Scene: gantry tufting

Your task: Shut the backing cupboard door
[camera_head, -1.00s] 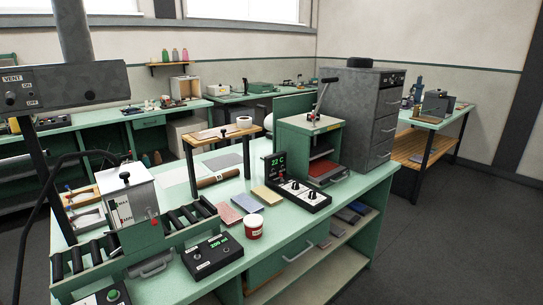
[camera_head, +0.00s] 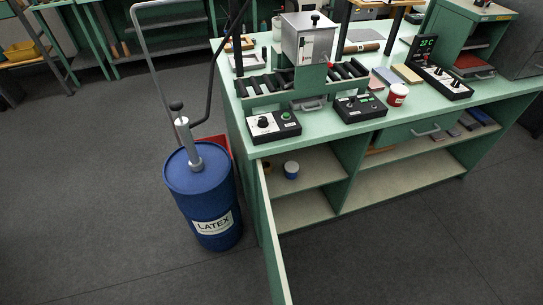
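The cupboard door (camera_head: 267,235) stands open at the left front of the green workbench. It swings out toward me and shows almost edge-on, with its lower end running to the bottom of the picture. The cupboard (camera_head: 305,172) behind it is open to view, with a pale shelf. No handle on the door can be made out. My gripper is not in view.
A blue latex drum (camera_head: 205,205) with a pump stands on the floor just left of the door. A red object shows behind it. The bench top (camera_head: 330,128) carries control boxes and a roller unit. Grey floor is clear in front and at left.

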